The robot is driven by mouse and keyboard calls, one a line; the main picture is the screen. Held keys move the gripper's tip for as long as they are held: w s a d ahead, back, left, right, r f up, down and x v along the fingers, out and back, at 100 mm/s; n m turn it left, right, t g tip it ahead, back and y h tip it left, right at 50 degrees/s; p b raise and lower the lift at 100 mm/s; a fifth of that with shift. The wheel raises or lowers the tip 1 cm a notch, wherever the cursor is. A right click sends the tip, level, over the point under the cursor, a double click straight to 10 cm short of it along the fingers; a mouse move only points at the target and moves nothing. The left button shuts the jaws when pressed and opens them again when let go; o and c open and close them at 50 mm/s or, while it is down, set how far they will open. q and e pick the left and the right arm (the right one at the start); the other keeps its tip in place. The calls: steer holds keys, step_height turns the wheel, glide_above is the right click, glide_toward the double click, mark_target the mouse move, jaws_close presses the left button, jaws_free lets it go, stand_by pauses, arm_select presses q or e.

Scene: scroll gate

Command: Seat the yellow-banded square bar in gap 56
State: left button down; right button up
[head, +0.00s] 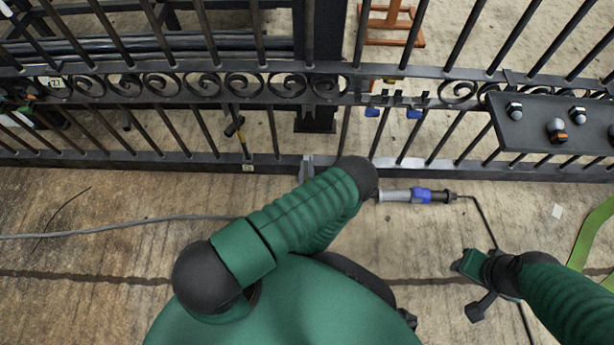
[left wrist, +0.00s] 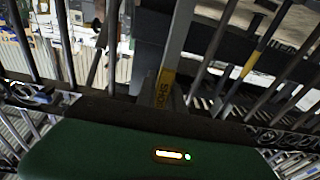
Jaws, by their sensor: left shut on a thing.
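In the left wrist view, a grey square bar (left wrist: 183,35) with a yellow band (left wrist: 166,86) rises from my left gripper (left wrist: 156,112), which is shut on it. The dark gripper body hides the bar's lower end. Gate bars stand on both sides of it. I cannot read a tag for gap 56. My right gripper (head: 474,284) is at the lower right over the floor, away from the gate; its jaw opening is unclear.
Another dark bar with a yellow part (head: 241,140) leans at the gate, above a small tag (head: 247,167). A dark plate with bolts (head: 550,125) covers the gate's right side. A grey-and-blue tool (head: 415,196) with a cable lies in front of the lower rail.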

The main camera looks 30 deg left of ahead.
arm_select(q)
steer(key=f+b+x, duration=0.1)
steer(key=b+x, duration=0.4)
steer(key=x, duration=1)
steer(key=shift+w+f+b, duration=0.4)
steer(key=shift+w+f, duration=0.05)
steer(key=shift+a, duration=0.15)
steer(key=shift+s, duration=0.1)
stand_by(0.5)
steer(key=shift+f+b, duration=0.5)
steer(key=shift+f, duration=0.5)
stand_by(0.6)
steer(key=shift+r+p, duration=0.1)
steer(key=shift+p, duration=0.2)
steer(key=shift+w+a+g+h+p, duration=0.3)
steer(key=shift+w+a+p, duration=0.1)
steer(key=shift+w+p, duration=0.25)
stand_by(0.4)
